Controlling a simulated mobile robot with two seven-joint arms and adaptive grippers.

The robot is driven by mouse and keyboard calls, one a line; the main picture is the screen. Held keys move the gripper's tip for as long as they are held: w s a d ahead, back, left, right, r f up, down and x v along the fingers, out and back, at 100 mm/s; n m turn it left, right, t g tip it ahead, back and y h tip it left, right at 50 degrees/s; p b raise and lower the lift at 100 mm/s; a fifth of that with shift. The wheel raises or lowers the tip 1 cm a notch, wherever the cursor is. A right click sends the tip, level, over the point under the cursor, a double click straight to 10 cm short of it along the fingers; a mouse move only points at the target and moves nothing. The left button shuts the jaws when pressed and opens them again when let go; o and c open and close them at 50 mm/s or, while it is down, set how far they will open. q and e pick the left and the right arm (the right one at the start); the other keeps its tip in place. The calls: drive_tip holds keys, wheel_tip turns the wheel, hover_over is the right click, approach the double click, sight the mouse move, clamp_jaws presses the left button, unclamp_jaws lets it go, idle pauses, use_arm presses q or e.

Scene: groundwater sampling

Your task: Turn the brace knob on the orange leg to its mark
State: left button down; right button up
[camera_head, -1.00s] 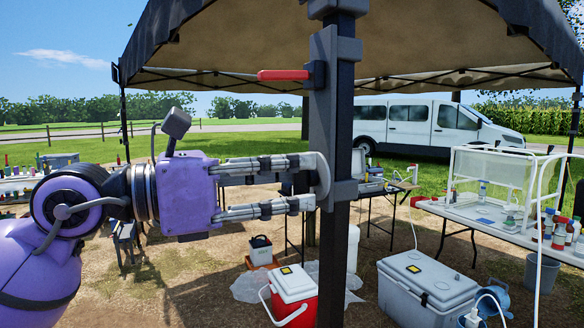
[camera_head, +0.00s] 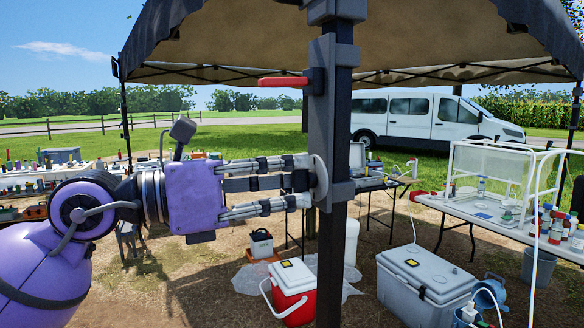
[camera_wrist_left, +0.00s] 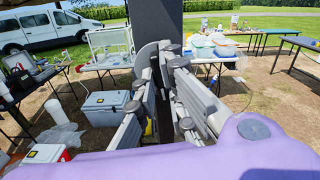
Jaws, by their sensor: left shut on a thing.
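The canopy leg (camera_head: 324,110) stands upright in the middle of the head view. It looks dark grey, and I see no orange on it. A grey rounded knob (camera_head: 320,178) shows on its left side, with its face partly hidden by my fingers. My left gripper (camera_head: 298,181) reaches in from the left and is shut on the knob, its fingers above and below it. In the left wrist view the fingers (camera_wrist_left: 178,72) point at the dark leg (camera_wrist_left: 155,22), beside the rounded grey knob edge (camera_wrist_left: 146,52). I cannot make out a mark. My right gripper is out of view.
A red lever (camera_head: 284,81) sticks out left from the leg above my gripper. A red cooler (camera_head: 292,290) and a grey cooler (camera_head: 425,285) stand on the ground. A table (camera_head: 500,225) is at right, and a white van (camera_head: 430,118) is behind.

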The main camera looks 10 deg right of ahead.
use_arm(q)
drive_tip(key=shift+s+r+n+p, duration=0.25)
drive_tip(key=shift+r+n+p, duration=0.25)
drive_tip(key=shift+r+n, duration=0.1)
drive_tip(key=n+p, duration=0.2)
drive_tip(key=shift+n+p, duration=0.3)
drive_tip(key=shift+n, duration=0.1)
drive_tip(key=shift+f+n+p, duration=0.1)
drive_tip(key=shift+n+p, duration=0.65)
drive_tip(key=shift+n, duration=0.15)
drive_tip(key=n, duration=0.1)
drive_tip(key=f+n, duration=0.1)
drive_tip(key=shift+w+n, duration=0.3)
drive_tip(key=n, duration=0.6)
drive_tip(key=shift+n, duration=1.2)
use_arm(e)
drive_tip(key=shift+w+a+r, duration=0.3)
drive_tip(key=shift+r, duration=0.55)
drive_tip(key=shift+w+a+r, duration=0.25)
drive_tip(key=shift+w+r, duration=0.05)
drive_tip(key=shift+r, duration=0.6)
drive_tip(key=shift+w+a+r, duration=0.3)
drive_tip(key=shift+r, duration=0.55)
